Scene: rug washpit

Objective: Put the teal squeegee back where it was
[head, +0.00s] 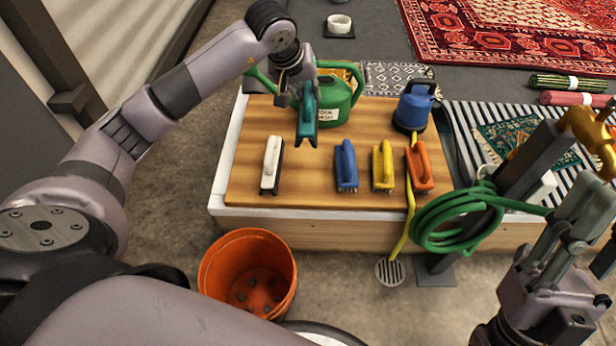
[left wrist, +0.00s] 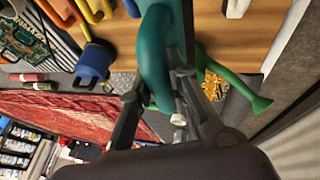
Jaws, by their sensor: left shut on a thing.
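My left gripper (head: 298,92) is shut on the teal squeegee (head: 306,118). It holds the squeegee by its handle, over the far part of the wooden board (head: 255,190), in front of the green watering can. In the left wrist view the teal handle (left wrist: 155,58) lies between the fingers; the view does not show clearly how far it is above the board. On the board stand a white tool (head: 271,164), a blue one (head: 346,165), a yellow one (head: 382,166) and an orange one (head: 419,167). Bare wood lies between the white and blue tools. My right gripper (head: 572,228) is at the lower right, apart from the board.
The green watering can (head: 338,100) and a blue container (head: 413,106) stand at the board's back. A green hose coil (head: 455,222) hangs at its right front corner. An orange bucket (head: 248,272) stands on the floor in front.

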